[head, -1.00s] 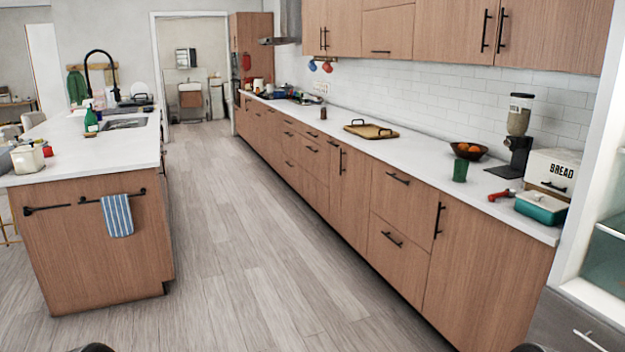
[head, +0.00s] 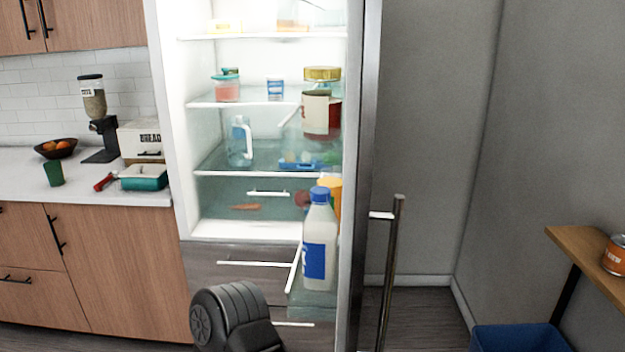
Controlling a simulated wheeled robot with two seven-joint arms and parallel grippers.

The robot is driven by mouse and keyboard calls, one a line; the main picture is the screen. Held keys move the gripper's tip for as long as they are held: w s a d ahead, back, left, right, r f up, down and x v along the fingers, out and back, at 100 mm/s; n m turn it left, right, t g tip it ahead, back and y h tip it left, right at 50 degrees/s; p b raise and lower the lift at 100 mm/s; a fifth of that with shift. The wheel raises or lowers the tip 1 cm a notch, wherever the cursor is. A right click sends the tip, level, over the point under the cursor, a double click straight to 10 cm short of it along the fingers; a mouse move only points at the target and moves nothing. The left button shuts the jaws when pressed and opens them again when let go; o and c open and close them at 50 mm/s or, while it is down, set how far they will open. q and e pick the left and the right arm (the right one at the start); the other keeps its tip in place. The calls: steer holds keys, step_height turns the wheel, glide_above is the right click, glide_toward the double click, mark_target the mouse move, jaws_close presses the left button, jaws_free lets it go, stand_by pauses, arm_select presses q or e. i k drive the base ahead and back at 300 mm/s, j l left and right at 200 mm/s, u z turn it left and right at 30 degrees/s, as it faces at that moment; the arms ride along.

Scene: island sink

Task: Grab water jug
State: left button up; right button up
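The fridge stands open, and a clear jug with a blue cap and white handle (head: 240,140) stands upright on its middle shelf, toward the left. A larger whitish bottle with a blue cap and blue label (head: 319,240) stands upright lower down, in the door rack at the right. I cannot tell from labels which of the two holds water. A dark rounded part of one of my arms shows at the bottom, in front of the fridge drawers. Neither gripper's fingers are in view, and nothing is seen held.
The fridge door (head: 361,170) stands open with its long handle (head: 391,270) sticking out to the right. Jars and a carton fill the door racks. A counter with a bread box (head: 139,139) is left. A blue bin (head: 520,338) and wooden shelf (head: 580,252) are right.

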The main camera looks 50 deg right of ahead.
mark_target(238, 134)
steer(key=i+j+z, duration=0.1)
steer(key=z, duration=0.3)
steer(key=i+j+z, duration=0.1)
steer(key=j+z, duration=0.15)
steer(key=z, duration=0.15)
steer(key=i+j+z, duration=0.1)
steer(key=z, duration=0.3)
steer(key=k+l+z, duration=0.2)
steer(key=l, duration=0.2)
steer(key=l+z, duration=0.15)
steer(key=l, duration=0.25)
steer(key=i+j+z, duration=0.1)
steer(key=z, duration=0.25)
steer(key=i+j+z, duration=0.15)
steer(key=j+z, duration=0.75)
steer(key=j, duration=0.15)
steer(key=j+z, duration=0.35)
steer(key=j, duration=0.4)
steer(key=k+j+z, duration=0.15)
steer(key=j+z, duration=0.2)
steer(key=j, duration=0.4)
steer(key=i+j+z, duration=0.1)
steer(key=j+z, duration=0.15)
steer(key=j, duration=0.35)
steer(key=j+z, duration=0.2)
steer(key=j, duration=0.4)
steer(key=i, duration=0.05)
